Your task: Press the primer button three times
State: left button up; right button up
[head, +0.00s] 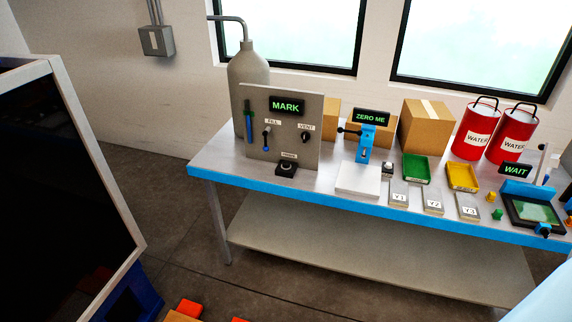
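The primer button (287,166) is a small black block with a round top. It sits on the table at the foot of an upright grey panel (310,110), under a small white label too small to read surely. The panel carries a green-lit MARK display (287,106), a FILL lever (266,138), a VENT knob (306,137) and a blue-green vertical gauge (249,125). Whether the button is pressed down cannot be told. Neither of my grippers is in view, and nothing touches the button.
The blue-edged table (335,198) holds a ZERO ME stand (367,140), a green tray (416,168), a yellow tray (462,177), red WATER buckets (473,138) and a WAIT display (515,170). A grey tank (248,70) stands behind the panel. A dark-faced cabinet (60,190) fills the left.

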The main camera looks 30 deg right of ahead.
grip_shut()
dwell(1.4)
